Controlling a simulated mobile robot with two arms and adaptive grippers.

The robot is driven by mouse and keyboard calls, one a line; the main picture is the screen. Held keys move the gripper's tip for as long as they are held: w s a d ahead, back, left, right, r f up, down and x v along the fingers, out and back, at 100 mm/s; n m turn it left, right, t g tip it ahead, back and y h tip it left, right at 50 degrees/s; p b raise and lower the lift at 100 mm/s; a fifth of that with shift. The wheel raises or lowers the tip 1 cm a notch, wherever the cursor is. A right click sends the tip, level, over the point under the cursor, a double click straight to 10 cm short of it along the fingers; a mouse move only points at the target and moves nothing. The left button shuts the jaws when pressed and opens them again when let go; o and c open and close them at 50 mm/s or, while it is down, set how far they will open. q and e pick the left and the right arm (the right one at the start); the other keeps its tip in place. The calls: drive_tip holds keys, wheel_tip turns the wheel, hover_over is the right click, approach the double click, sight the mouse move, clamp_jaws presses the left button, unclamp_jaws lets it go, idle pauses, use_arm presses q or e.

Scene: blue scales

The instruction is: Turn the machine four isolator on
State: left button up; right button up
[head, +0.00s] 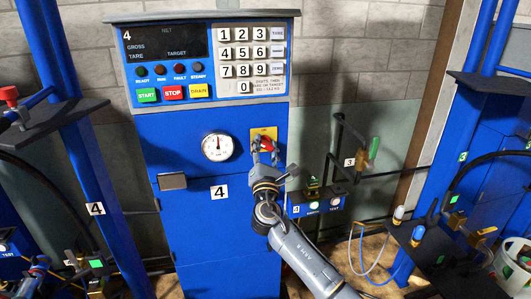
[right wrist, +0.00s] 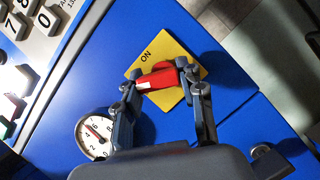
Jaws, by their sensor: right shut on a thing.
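Machine four is a tall blue cabinet (head: 180,145) with a "4" label on its front. Its isolator has a red handle (right wrist: 158,79) on a yellow plate (right wrist: 189,95) marked "ON"; the red handle also shows in the head view (head: 266,144). My right gripper (head: 265,150) is at the isolator, with its fingers shut on the red handle from both sides. In the right wrist view the fingers partly cover the plate and the handle. My left gripper is not in view.
A round gauge (head: 217,147) sits left of the isolator. Above are a keypad (head: 252,55) and START, STOP and DRAIN buttons (head: 173,93). A small blue box with lit buttons (head: 318,205) and pipes stand to the right. Another blue machine (head: 485,130) is at the far right.

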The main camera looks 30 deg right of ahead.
drive_tip(key=m+g+h, duration=0.1)
drive_tip(key=m, duration=0.3)
drive_tip(key=m+g, duration=0.1)
drive_tip(key=m, duration=0.2)
drive_tip(key=shift+r+g+b, duration=0.1)
drive_tip(key=shift+g+b, duration=0.2)
drive_tip(key=m+g, duration=0.1)
drive_tip(key=m, duration=0.2)
drive_tip(key=shift+r, duration=0.1)
drive_tip(key=shift+m+g+p, duration=0.7)
drive_tip(key=shift+m+p, duration=0.05)
drive_tip(key=shift+m, duration=0.85)
drive_tip(key=o, duration=1.2)
drive_tip(key=shift+s, duration=0.1)
drive_tip(key=v, duration=1.2)
